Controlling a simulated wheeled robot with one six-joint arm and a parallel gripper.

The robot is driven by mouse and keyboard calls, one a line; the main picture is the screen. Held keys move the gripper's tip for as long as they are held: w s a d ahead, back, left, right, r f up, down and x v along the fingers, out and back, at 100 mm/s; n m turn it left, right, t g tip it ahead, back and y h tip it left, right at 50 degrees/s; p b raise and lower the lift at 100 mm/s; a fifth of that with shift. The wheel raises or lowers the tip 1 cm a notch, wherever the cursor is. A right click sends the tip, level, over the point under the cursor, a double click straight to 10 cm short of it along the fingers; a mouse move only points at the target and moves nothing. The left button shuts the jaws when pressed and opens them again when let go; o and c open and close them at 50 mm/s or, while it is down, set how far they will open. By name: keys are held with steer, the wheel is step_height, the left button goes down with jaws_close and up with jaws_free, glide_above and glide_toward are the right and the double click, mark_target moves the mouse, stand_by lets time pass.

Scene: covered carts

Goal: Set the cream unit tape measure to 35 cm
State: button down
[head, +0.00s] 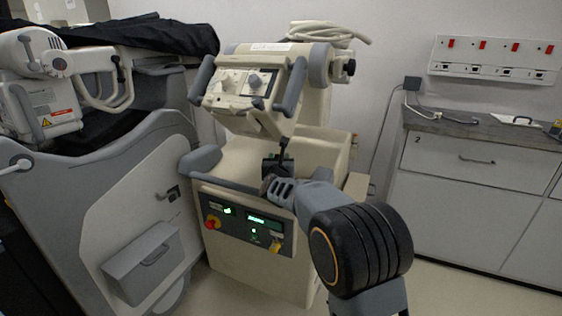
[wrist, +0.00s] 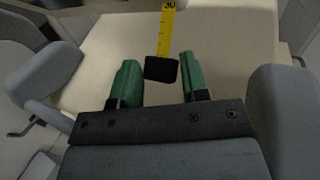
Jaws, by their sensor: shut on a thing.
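The cream unit (head: 225,170) stands in the middle of the head view, with its tilted head and knob panel (head: 240,88) above the body. In the wrist view a yellow tape (wrist: 167,30) with dark marks runs up from a black end block (wrist: 161,69); a number that looks like 30 shows near the top edge. My gripper (wrist: 160,78) has green fingers either side of the block and is shut on it. In the head view my gripper (head: 276,172) is in front of the unit, below its head. The tape's housing and the exact reading are not clear.
A grey-and-cream cart (head: 120,190) with a black cover (head: 130,35) stands at the left. A counter with drawers (head: 470,160) is at the right, below a wall panel with red switches (head: 490,60). The unit's front has a green-lit control panel (head: 250,220).

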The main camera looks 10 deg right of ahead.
steer(key=shift+s+f, duration=0.1)
steer(key=shift+f, duration=0.05)
steer(key=c, duration=0.7)
jaws_free()
steer(key=shift+d, duration=0.1)
steer(key=v, duration=1.4)
steer(key=shift+p, duration=0.3)
steer(key=shift+c, duration=0.2)
